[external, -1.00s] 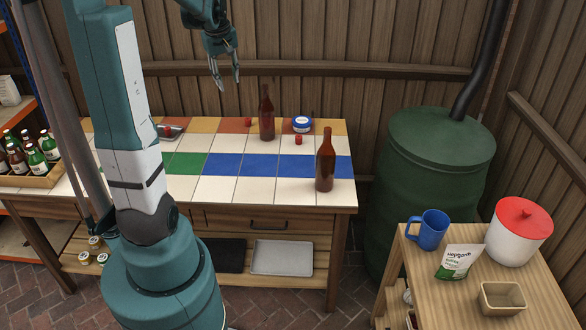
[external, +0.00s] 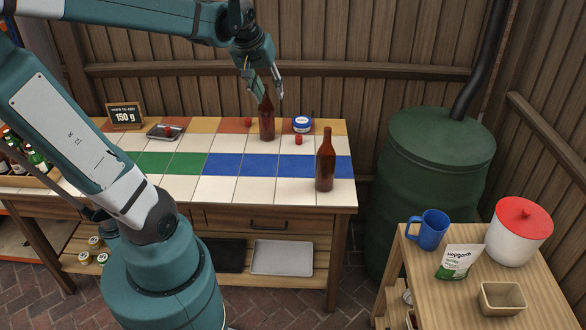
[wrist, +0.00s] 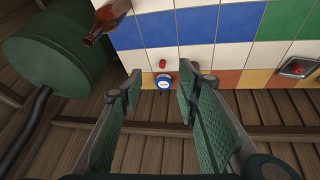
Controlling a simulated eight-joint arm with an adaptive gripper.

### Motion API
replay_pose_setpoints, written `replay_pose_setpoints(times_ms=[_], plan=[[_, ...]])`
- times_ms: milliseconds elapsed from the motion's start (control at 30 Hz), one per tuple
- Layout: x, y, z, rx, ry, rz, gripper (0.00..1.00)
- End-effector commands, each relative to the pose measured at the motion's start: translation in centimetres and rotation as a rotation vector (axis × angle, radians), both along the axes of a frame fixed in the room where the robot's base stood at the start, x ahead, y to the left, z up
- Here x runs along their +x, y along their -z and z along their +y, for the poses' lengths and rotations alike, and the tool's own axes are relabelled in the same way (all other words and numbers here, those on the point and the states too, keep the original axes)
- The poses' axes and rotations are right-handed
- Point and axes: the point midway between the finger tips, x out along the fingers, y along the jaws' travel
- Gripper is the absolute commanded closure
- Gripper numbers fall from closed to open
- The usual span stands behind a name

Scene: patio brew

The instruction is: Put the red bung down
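My gripper (external: 271,96) is open and hangs above the back of the tiled table, its fingers overlapping the top of the back brown bottle (external: 267,124) in the external view. The wrist view shows nothing between the fingers (wrist: 160,70). One red bung (external: 298,140) stands on the tiles right of that bottle; it also shows in the wrist view (wrist: 162,63). A second red bung (external: 248,121) stands left of the bottle. A third red bung (external: 168,128) lies in a small grey tray (external: 153,132). In the wrist view, the right finger hides part of the tiles.
A blue-and-white tub (external: 302,124) stands behind the first bung. Another brown bottle (external: 325,162) stands at the table's front right. A 150 g sign (external: 125,115) stands at the back left. The middle tiles are clear. A wooden fence closes off the back.

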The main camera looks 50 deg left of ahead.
Motion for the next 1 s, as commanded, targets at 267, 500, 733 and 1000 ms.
replay_pose_setpoints(times_ms=[267, 500, 733, 1000], plan=[[-3.0, 0.2, -6.6, 0.059, 0.199, -0.046, 0.67], [-5.8, 0.8, -11.4, 0.110, 0.365, -0.089, 0.67], [-8.2, 1.7, -14.8, 0.154, 0.500, -0.129, 0.67], [-9.3, 2.2, -16.3, 0.176, 0.567, -0.149, 0.67]])
